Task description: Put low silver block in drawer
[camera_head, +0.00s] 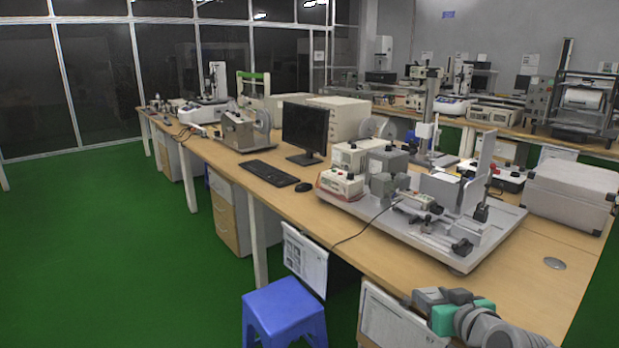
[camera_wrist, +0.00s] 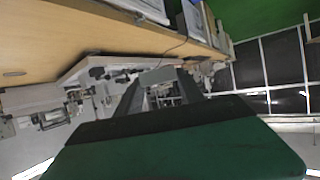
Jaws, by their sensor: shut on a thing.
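My gripper (camera_wrist: 159,88) shows in the wrist view, with its dark fingers reaching up from a black and green body. It is shut on a small silver-grey block (camera_wrist: 158,75) held between the fingertips. The block's full shape is hard to make out. In the head view my arm's end is at the bottom right, by the table's front edge, and I cannot make out the block there. A drawer cabinet (camera_head: 229,222) with wood-coloured fronts stands under the long table, left of the blue stool; its drawers look closed.
The long table (camera_head: 540,292) carries a grey fixture plate (camera_head: 463,262) with instruments, a monitor (camera_head: 304,127), a keyboard (camera_head: 268,173) and a grey case (camera_head: 570,193). A blue stool (camera_head: 284,306) stands before it. Papers (camera_head: 305,262) hang below the table edge. Green floor at left is clear.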

